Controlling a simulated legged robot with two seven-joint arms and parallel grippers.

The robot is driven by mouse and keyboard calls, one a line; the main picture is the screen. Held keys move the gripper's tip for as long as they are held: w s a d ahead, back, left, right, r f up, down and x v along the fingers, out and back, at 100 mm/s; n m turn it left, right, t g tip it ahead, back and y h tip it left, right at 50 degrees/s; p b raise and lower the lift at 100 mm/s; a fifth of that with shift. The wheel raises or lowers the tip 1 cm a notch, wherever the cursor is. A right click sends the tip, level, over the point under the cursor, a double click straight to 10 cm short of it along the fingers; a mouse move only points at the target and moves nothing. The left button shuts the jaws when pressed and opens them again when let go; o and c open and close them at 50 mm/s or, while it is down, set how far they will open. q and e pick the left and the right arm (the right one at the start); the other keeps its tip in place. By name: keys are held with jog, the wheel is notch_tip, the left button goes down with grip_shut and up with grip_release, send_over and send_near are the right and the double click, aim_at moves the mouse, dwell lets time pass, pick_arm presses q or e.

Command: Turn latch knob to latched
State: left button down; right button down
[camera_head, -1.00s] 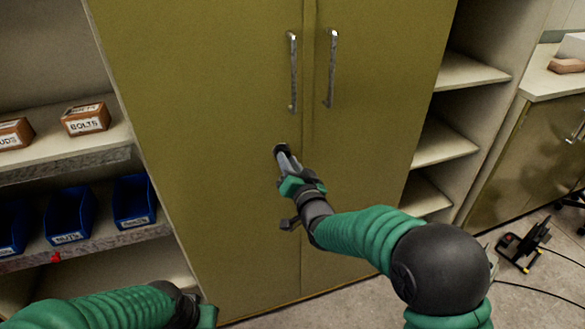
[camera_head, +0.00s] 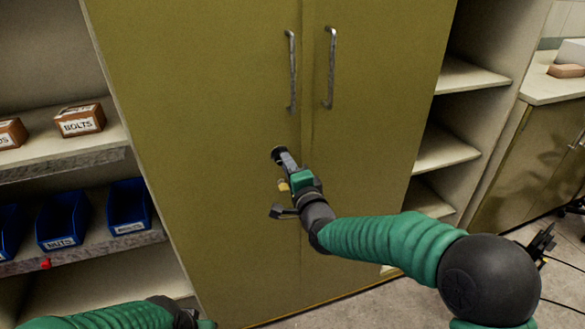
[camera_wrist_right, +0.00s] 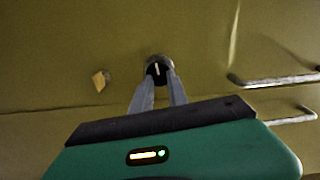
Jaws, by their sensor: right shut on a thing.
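The latch knob (camera_head: 279,154) is a small round dark knob on the left door of the olive cabinet, below the door handles. In the right wrist view the knob (camera_wrist_right: 159,68) shows a black face in a metallic rim. Its white mark points nearly straight up in that picture, crosswise to the handles. My right gripper (camera_head: 283,160) is shut on the knob, with its grey fingertips (camera_wrist_right: 159,78) on either side. The fingers hide part of the knob. My left gripper (camera_head: 197,319) is at the bottom edge, partly cut off; its jaws cannot be made out.
Two metal handles (camera_head: 292,70) (camera_head: 330,68) stand above the knob, beside the door seam. A small yellow piece (camera_wrist_right: 101,80) sits on the door near the knob. Open shelves with blue bins (camera_head: 129,206) and a bolts box (camera_head: 80,121) are left; empty shelves (camera_head: 447,150) are right.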

pick_arm(q)
jog(key=shift+f, duration=0.1)
pick_arm(e)
jog(key=shift+w+r+m, duration=0.2)
jog(key=shift+r+m, duration=0.3)
jog(key=shift+r, duration=0.25)
jog(key=c, duration=1.2)
grip_release()
jog(key=shift+c, duration=0.2)
jog(key=o, duration=0.3)
jog(key=shift+s+d+f, duration=0.1)
jog(key=shift+s+f, duration=0.15)
jog(key=shift+s, duration=0.05)
pick_arm(q)
jog(key=shift+w+a+f+b, duration=0.3)
jog(key=shift+w+f+b, duration=0.15)
jog(key=shift+f, duration=0.2)
jog(key=shift+w+a+f+b, duration=0.3)
jog(key=shift+f+b, duration=0.2)
jog(key=shift+f, duration=0.15)
pick_arm(e)
jog(key=shift+f+v, duration=0.15)
jog(key=shift+v, duration=2.6)
jog(key=shift+f+v, duration=0.15)
jog(key=shift+v, duration=2.6)
jog(key=shift+f+v, duration=0.2)
jog(key=shift+v, duration=2.55)
